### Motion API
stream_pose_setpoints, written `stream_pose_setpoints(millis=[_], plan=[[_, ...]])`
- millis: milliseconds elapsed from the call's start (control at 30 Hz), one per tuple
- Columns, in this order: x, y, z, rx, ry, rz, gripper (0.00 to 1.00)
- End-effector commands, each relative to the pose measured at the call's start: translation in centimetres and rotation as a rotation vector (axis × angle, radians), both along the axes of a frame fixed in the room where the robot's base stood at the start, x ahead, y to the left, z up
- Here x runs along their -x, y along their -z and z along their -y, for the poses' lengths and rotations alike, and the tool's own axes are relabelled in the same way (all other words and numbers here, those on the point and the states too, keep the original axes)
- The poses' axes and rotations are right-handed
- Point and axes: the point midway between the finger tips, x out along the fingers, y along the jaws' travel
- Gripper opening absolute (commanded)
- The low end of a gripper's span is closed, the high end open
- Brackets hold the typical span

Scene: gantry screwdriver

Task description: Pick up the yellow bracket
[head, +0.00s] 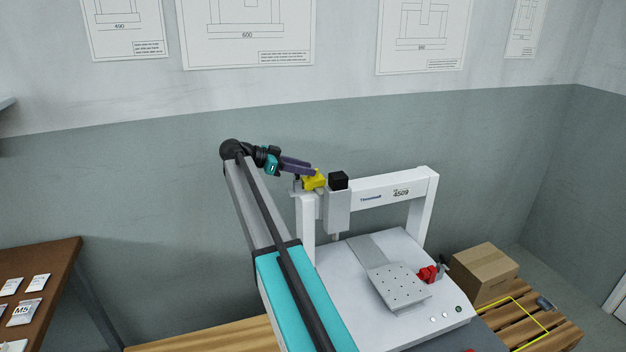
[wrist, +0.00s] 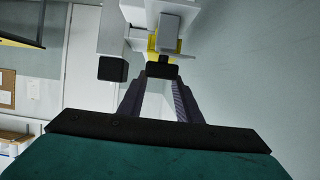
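The yellow bracket (head: 314,181) is at the top left of the white gantry machine (head: 385,187), beside the black cube (head: 338,180) on its head. In the wrist view, yellow (wrist: 152,45) shows only in small parts behind grey and black pieces. My gripper (head: 311,172) reaches in from the left, its purple fingertips at the bracket's upper edge. In the wrist view, the fingers (wrist: 158,85) stand apart with a gap between them. A small black block (wrist: 161,70) sits just past the tips. I cannot tell whether the fingers touch the bracket.
The gantry's white base carries a holed plate (head: 398,286) and a red part (head: 428,274). A cardboard box (head: 480,272) stands on a wooden pallet (head: 560,338) at right. A brown table (head: 50,262) with packets is at left. The wall is close behind.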

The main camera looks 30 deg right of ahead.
Motion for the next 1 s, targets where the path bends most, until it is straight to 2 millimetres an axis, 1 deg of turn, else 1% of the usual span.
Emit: stream_pose_setpoints(millis=[133,300,900,967,1000], plan=[[0.7,0.8,1.7,0.0,0.003,-0.001,0.31],[0.9,1.4,2.9,0.0,0.001,-0.001,0.31],[1.0,1.5,3.2,0.0,0.002,-0.001,0.31],[1.0,1.5,3.2,0.0,0.002,-0.001,0.21],[1.0,1.4,3.2,0.0,0.002,-0.001,0.14]])
